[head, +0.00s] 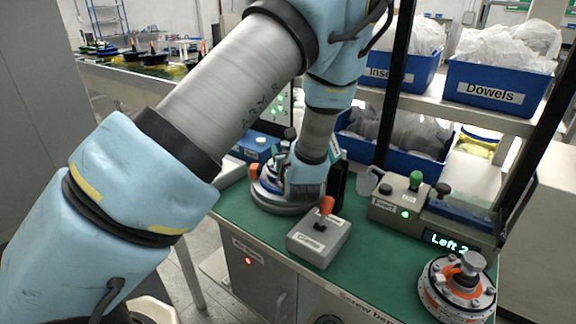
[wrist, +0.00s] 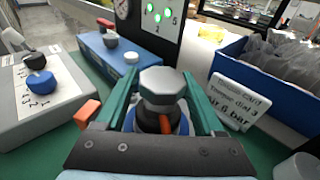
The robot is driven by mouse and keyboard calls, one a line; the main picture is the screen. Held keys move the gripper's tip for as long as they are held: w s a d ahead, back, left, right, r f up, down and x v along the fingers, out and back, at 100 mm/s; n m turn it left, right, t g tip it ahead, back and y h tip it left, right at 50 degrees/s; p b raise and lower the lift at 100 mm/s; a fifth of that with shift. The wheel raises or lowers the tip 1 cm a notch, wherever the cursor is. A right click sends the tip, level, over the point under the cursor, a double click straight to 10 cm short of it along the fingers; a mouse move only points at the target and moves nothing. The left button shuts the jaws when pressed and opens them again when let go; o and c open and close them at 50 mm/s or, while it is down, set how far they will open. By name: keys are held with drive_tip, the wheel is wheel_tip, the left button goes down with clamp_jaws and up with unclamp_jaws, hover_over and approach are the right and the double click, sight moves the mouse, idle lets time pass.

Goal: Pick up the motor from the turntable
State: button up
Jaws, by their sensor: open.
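The motor (wrist: 163,88) shows in the wrist view as a grey hexagonal knob on a dark body with a blue ring and an orange part. In the head view the motor (head: 266,174) is mostly hidden behind my arm, on the round grey turntable (head: 275,207) at the bench's back left. My gripper (wrist: 161,78) is open, with its green fingers on either side of the knob. I cannot tell whether they touch it. In the head view the fingertips are hidden by my wrist.
A second motor (head: 458,287) with an orange ring stands at the bench's right front. A grey joystick box (head: 318,240) stands close in front of the turntable. A control box (head: 408,207) with a green knob is to the right. Blue bins (head: 497,88) line the shelf behind.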

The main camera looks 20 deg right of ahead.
clamp_jaws()
idle(0.6)
drive_tip(key=shift+r, duration=0.1)
idle(0.3)
